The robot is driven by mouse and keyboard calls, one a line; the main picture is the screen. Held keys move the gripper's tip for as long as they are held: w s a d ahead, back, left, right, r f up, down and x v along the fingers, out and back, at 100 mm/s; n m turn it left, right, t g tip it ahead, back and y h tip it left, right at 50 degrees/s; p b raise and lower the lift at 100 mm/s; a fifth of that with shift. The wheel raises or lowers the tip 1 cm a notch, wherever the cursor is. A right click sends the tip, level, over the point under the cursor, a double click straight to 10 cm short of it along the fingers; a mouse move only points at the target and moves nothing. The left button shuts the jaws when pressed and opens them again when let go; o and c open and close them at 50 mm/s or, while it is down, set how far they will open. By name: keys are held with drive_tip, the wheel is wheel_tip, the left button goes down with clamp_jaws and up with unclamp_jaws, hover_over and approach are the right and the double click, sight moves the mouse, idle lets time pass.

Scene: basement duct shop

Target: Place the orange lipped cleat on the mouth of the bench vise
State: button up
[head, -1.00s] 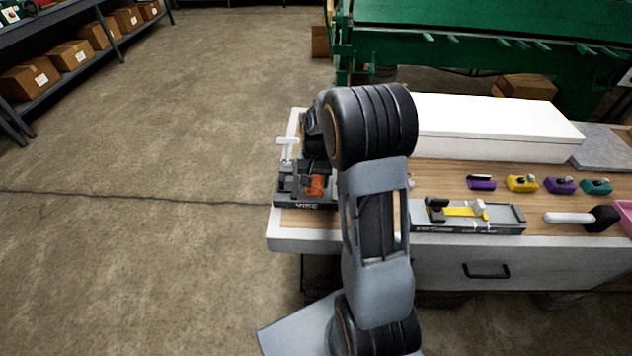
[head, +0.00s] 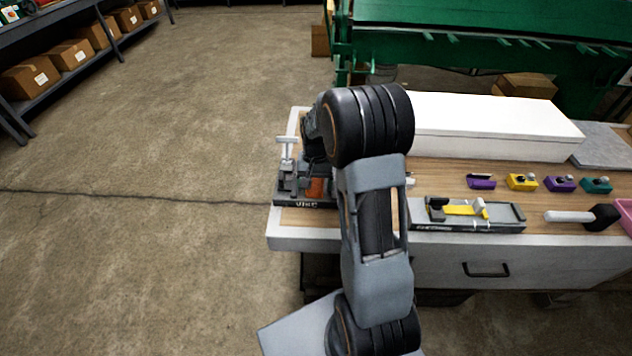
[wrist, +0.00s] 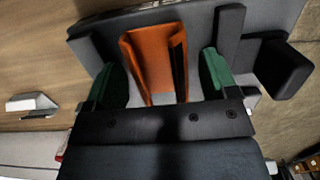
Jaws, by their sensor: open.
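The orange lipped cleat (wrist: 152,62) lies between the jaws of the grey bench vise (wrist: 228,40) in the wrist view. It appears to sit on or in the vise mouth; its exact contact is hidden. My gripper (wrist: 163,76) is open, with one green-padded finger on each side of the cleat and a visible gap at both sides. In the head view the vise (head: 287,196) stands at the bench's left end, and a small part of the cleat (head: 315,188) shows beside my arm. My arm hides most of the gripper there.
A long white box (head: 490,125) stands at the back of the bench. A grey fixture with a yellow piece (head: 465,211), a mallet (head: 590,217) and several small coloured blocks, one yellow (head: 521,183), lie right of my arm. Open floor is left of the bench.

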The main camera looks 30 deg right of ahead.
sight(315, 183)
wheel_tip(315, 183, up, 12)
drive_tip(key=w, duration=0.1)
drive_tip(key=s+a+r+n+t, duration=0.1)
drive_tip(key=s+a+n+t, duration=0.1)
drive_tip(key=s, duration=0.6)
drive_tip(key=s+a+r+n+t, duration=0.1)
drive_tip(key=s+a+n+t, duration=0.1)
drive_tip(key=s+a+n, duration=0.2)
drive_tip(key=s+a, duration=0.3)
drive_tip(key=s, duration=0.2)
drive_tip(key=shift+a+r+t+h, duration=0.2)
drive_tip(key=shift+r+t+h, duration=0.1)
drive_tip(key=shift+t, duration=0.1)
drive_tip(key=shift+s, duration=0.1)
